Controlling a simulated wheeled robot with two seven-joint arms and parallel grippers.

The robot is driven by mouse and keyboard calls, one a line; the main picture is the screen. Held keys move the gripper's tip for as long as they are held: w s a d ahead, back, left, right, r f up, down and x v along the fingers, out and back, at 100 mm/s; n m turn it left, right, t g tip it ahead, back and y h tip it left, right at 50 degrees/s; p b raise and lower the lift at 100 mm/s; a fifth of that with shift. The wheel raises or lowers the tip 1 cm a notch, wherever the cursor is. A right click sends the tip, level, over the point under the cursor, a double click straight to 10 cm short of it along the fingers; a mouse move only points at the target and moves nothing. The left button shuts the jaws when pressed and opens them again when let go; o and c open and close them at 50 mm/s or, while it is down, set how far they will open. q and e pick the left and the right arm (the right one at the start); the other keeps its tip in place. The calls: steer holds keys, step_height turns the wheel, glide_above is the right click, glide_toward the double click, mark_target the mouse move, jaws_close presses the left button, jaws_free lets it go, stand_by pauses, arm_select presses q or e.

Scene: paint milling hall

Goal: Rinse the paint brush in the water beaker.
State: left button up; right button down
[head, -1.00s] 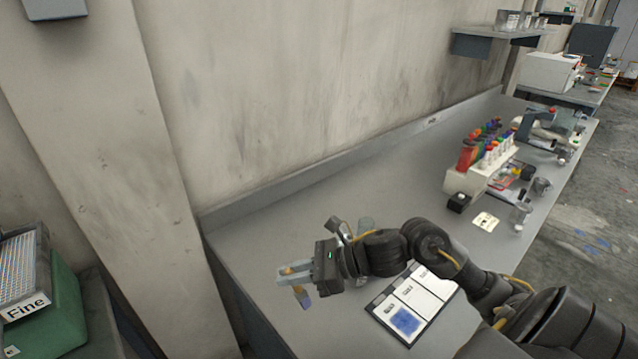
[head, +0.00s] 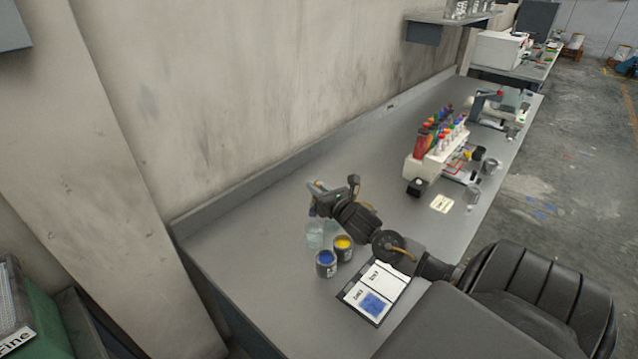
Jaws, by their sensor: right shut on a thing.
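My right gripper (head: 316,190) is shut on the paint brush (head: 312,208), which is small in the head view and mostly hidden by the fingers; a bit of blue shows below them. The clear water beaker (head: 314,238) stands on the bench, just below the gripper in the picture. The brush appears above the beaker, but I cannot tell whether its tip is over the opening. My left gripper is not in view.
A blue paint pot (head: 326,266) and a yellow paint pot (head: 343,250) stand close beside the beaker. A panel card (head: 389,280) with a blue patch lies nearer. A bottle rack (head: 425,166) stands further right. The bench's left part is clear.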

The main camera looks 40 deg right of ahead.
steer(key=shift+s+d, duration=0.1)
steer(key=shift+d, duration=0.2)
steer(key=shift+f, duration=0.1)
steer(key=shift+f, duration=0.1)
step_height(320, 180, down, 10)
steer(key=b, duration=0.8)
steer(key=shift+s, duration=0.25)
stand_by(0.5)
steer(key=shift+w, duration=0.3)
steer(key=shift+w, duration=0.25)
steer(key=shift+s, duration=0.25)
stand_by(0.5)
